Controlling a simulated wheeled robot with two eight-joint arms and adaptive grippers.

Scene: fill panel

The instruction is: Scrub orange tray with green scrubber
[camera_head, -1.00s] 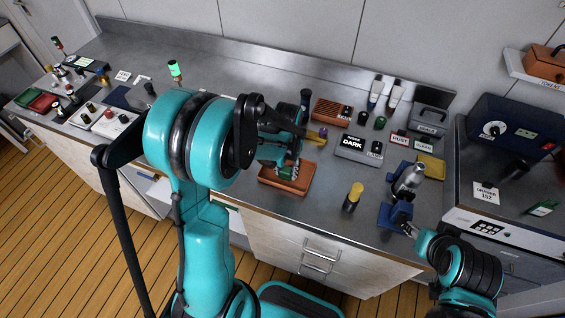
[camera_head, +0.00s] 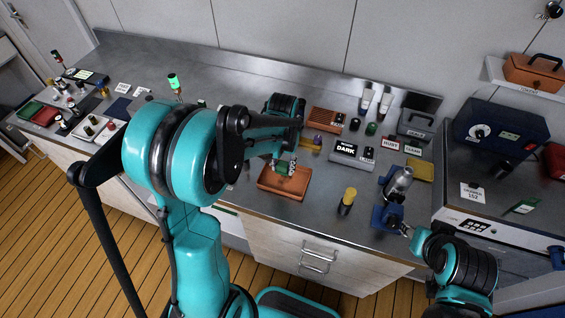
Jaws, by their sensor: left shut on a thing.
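The orange tray (camera_head: 283,184) lies flat near the front edge of the steel counter. My left gripper (camera_head: 287,168) points down at the tray's back part and is shut on the green scrubber, which is small and mostly hidden by the fingers. I cannot tell whether the scrubber touches the tray floor. My right arm comes in at the lower right, and its end (camera_head: 407,230) is beside a blue block (camera_head: 385,217). Its fingers are too small to make out.
A dark bottle with a yellow cap (camera_head: 347,201) stands right of the tray. A sign reading DARK (camera_head: 346,150), an orange slatted rack (camera_head: 327,120) and a silver object (camera_head: 398,182) are nearby. The counter just right of the tray is bare.

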